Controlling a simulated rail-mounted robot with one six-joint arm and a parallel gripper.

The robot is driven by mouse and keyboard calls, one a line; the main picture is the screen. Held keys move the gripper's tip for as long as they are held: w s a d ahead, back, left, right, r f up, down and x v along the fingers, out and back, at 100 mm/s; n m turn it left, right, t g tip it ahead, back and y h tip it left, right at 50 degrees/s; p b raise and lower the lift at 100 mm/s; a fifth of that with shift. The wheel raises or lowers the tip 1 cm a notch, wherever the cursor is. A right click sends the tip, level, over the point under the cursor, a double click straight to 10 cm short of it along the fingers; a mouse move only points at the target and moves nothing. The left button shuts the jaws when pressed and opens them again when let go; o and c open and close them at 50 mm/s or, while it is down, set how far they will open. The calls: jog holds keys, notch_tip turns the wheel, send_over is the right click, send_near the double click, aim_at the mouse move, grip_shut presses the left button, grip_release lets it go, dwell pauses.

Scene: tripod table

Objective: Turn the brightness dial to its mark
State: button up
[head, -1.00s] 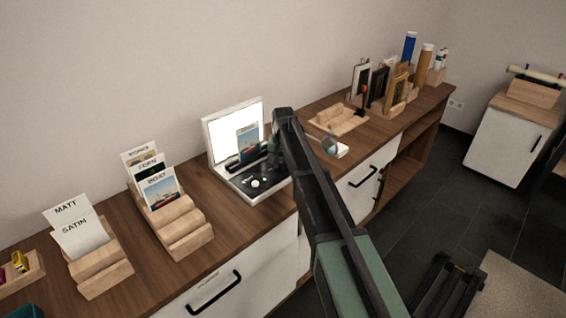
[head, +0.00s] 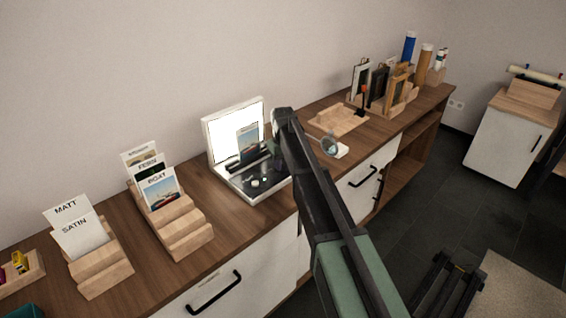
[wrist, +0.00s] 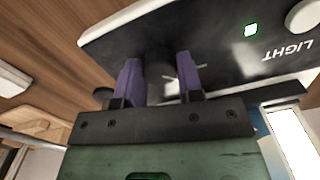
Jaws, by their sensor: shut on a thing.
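The light box stands on the counter, with an upright lit white screen (head: 224,132) and a dark control panel (head: 247,190) in front. In the wrist view the panel (wrist: 215,45) appears upside down, with a green light (wrist: 251,30), the word LIGHT and a round white knob (wrist: 303,16). My gripper (wrist: 157,66) has its two purple fingers shut on a dark dial (wrist: 160,88) on this panel. Thin pale marks lie beside the right finger; I cannot tell whether the dial lines up with one. In the head view my arm hides the dial.
A picture card (head: 247,141) stands against the screen. A wooden card rack (head: 178,228) is on the left, a wooden tray (head: 341,120) and magnifier (head: 329,146) on the right. Bare counter lies between the rack and the light box.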

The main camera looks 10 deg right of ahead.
aim_at(283, 163)
dwell(0.4)
jog(key=o, duration=0.9)
jog(key=shift+r, duration=0.1)
notch_tip(283, 163, up, 11)
jog(key=p, duration=1.1)
jog(key=shift+f, duration=0.2)
jog(key=s+m, duration=0.1)
jog(key=s, duration=1)
jog(key=s+m, duration=0.1)
jog(key=s, duration=1)
jog(key=s+m, duration=0.1)
jog(key=s, duration=1)
jog(key=shift+s+m, duration=0.1)
jog(key=shift+m, duration=0.3)
